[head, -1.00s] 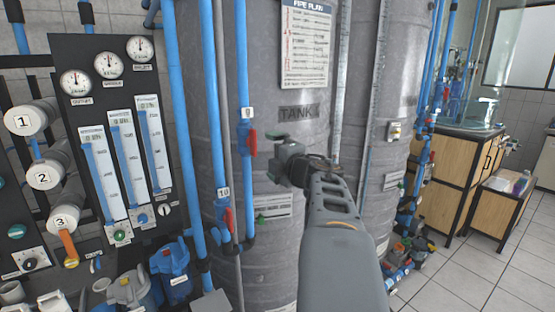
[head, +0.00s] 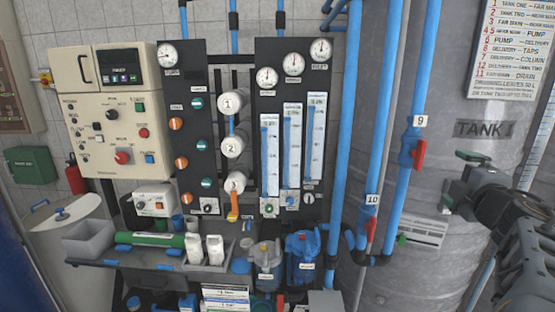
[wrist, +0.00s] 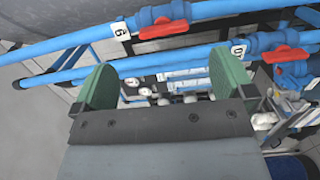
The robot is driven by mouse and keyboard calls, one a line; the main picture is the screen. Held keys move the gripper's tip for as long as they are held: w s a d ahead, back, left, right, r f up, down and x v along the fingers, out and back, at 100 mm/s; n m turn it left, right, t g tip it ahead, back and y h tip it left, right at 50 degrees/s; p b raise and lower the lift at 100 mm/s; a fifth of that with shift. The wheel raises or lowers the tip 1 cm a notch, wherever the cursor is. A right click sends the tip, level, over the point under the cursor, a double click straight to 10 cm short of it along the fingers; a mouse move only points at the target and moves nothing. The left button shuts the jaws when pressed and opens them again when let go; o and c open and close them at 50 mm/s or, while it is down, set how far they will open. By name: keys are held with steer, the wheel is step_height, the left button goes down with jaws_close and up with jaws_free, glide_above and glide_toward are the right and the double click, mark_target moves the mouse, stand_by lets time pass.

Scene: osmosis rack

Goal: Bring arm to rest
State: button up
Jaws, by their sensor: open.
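My gripper (head: 462,182) is at the right edge of the head view, in front of the grey tank labelled TANK 1 (head: 480,112). My grey arm reaches in from the lower right. In the wrist view, the two green fingers of my gripper (wrist: 152,88) stand wide apart with nothing between them. Blue pipes pass beyond the fingertips there. The pipe valve tagged 9 (head: 414,152) and the valve tagged 10 (head: 370,228) are left of my gripper, apart from it. Both have red handles.
A black gauge panel (head: 262,130) and a beige control box (head: 112,112) stand on the left. A shelf (head: 100,262) below holds a grey bin, a green cylinder and white bottles. A red extinguisher (head: 75,175) is at the far left.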

steer(key=s+d+f+m+g+h, duration=0.4)
steer(key=d+f+m+g+h, duration=0.25)
steer(key=m, duration=0.55)
steer(key=s+a+f+m+g+y, duration=0.2)
steer(key=a+f+m+g, duration=0.25)
steer(key=a+f, duration=0.4)
steer(key=s+a+f+n+g+y+p, duration=0.1)
steer(key=a+f+y, duration=0.3)
steer(key=a, duration=0.8)
steer(key=s+a+f+g+y+p, duration=0.1)
steer(key=s+a+f+y, duration=0.2)
steer(key=a, duration=0.9)
step_height(320, 180, down, 4)
steer(key=shift+s+a+r+n+g+y, duration=0.3)
steer(key=shift+n+g+y, duration=0.1)
steer(key=shift+y, duration=0.65)
steer(key=shift+d+f, duration=0.1)
steer(key=shift+c, duration=0.5)
